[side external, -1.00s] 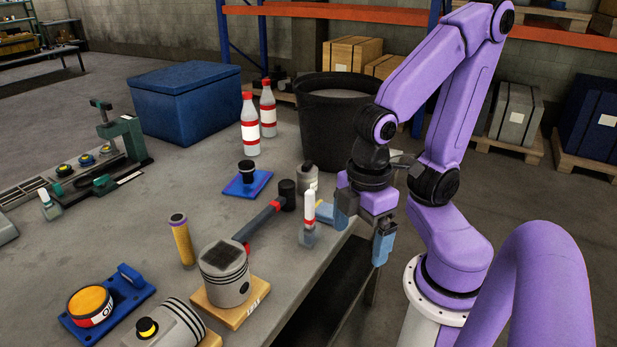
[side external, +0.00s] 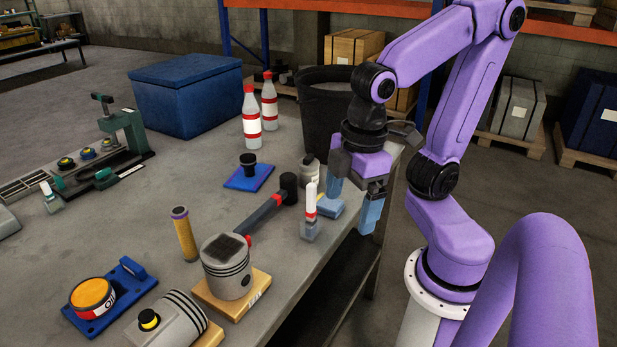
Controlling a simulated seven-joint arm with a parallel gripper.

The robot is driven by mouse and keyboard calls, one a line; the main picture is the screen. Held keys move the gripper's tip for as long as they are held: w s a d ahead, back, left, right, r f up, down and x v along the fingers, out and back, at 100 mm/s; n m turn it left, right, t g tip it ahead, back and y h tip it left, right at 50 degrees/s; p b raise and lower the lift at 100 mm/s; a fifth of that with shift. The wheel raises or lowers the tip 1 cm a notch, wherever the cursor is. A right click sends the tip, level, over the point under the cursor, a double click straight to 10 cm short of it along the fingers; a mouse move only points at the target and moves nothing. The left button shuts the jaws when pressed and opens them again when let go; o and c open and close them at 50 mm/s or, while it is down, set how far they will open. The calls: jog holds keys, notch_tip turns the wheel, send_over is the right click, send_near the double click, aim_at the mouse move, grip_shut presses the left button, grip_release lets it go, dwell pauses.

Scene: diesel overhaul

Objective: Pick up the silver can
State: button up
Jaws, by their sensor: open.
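A small silver-grey can (side external: 310,170) with a dark top stands upright near the table's right edge, just behind the hammer head. The left finger is close to the can in the picture. I cannot tell the exact gap in depth. The right finger hangs out by the table edge.
A hammer (side external: 262,208), a red-and-white tube (side external: 311,202) and a light blue block (side external: 331,207) crowd the can. A black bin (side external: 320,115) stands behind it. A piston (side external: 228,265) stands on a wooden block in front. Table space left of the hammer is fairly clear.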

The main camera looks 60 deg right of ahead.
jog(key=w+d+m+t, duration=0.2)
jog(key=w+m+t, duration=0.1)
jog(key=w, duration=0.6)
jog(key=m+t, duration=0.6)
jog(key=t, duration=0.2)
send_over(302, 162)
jog(key=s+a, duration=0.3)
jog(key=a, duration=0.3)
jog(key=s+d+m+t, duration=0.1)
jog(key=s+d+m, duration=0.15)
jog(key=d, duration=0.45)
jog(key=shift+n+t+y, duration=0.3)
jog(key=shift+n+y, duration=0.05)
jog(key=shift+y, duration=0.05)
jog(key=f, duration=0.8)
jog(key=s+f, duration=0.1)
jog(key=f, duration=0.3)
jog(key=shift+d+f, duration=0.25)
jog(key=shift+f, duration=0.15)
jog(key=shift+w+f, duration=0.1)
jog(key=shift+f, duration=0.35)
jog(key=x, duration=0.7)
jog(key=shift+w, duration=0.15)
